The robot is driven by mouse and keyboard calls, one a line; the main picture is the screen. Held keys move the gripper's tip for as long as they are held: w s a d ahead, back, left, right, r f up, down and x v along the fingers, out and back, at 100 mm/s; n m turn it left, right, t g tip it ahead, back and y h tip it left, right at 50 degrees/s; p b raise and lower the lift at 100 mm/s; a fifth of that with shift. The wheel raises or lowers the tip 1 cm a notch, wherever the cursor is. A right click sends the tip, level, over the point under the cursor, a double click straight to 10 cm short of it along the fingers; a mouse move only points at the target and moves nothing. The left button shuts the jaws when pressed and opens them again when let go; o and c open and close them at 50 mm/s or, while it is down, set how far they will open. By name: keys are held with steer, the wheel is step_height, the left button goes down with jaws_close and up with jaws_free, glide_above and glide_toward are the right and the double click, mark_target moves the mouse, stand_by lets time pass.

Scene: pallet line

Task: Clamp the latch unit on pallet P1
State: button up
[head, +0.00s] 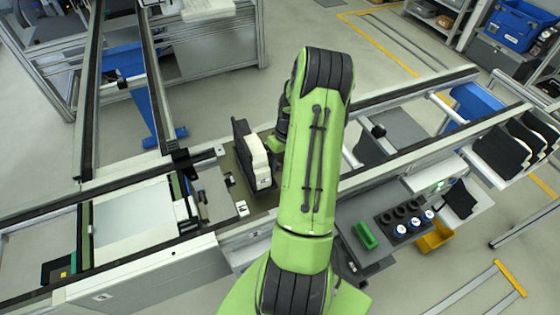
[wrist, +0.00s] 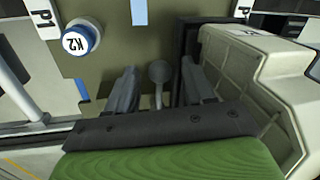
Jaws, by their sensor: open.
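Pallet P1 is the olive plate on the line in the head view (head: 233,172); its surface and P1 labels show in the wrist view (wrist: 112,50). The latch unit, a beige-white housing beside a black upright plate, stands on it in the head view (head: 259,165) and fills the right of the wrist view (wrist: 262,65). My gripper (wrist: 160,76) is open, low over the pallet beside the unit. A grey round-headed lever or post (wrist: 159,70) shows between its fingers; I cannot tell whether they touch it. In the head view my arm hides most of the gripper.
A white, blue-rimmed round piece marked K2 (wrist: 78,40) sits on the pallet. In the head view, a black holder with white-and-blue cylinders (head: 400,231), a green bin (head: 364,235) and a yellow bin (head: 436,237) stand right of my arm. Conveyor rails run alongside the pallet.

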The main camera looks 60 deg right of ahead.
steer(key=shift+w+f, duration=0.1)
steer(key=shift+f, duration=0.05)
steer(key=shift+c, duration=0.3)
jaws_close()
steer(key=shift+d, duration=0.1)
steer(key=d+n+g+b, duration=0.1)
steer(key=d+n, duration=0.2)
steer(key=n, duration=0.2)
steer(key=w+d+n+b, duration=0.1)
steer(key=d+n+b, duration=0.1)
steer(key=n, duration=0.3)
steer(key=d+n+g+b, duration=0.1)
steer(key=d+n, duration=0.3)
steer(key=shift+w+n+g+h, duration=0.2)
steer(key=shift+n+g+h, duration=0.1)
steer(key=shift+n+h, duration=0.1)
steer(key=shift+w+d+n+b, duration=0.2)
steer(key=shift+w+n, duration=0.25)
steer(key=shift+n, duration=0.35)
steer(key=shift+w+d+n+b, duration=0.1)
steer(key=shift+w+d+n, duration=0.3)
steer(key=shift+n, duration=0.4)
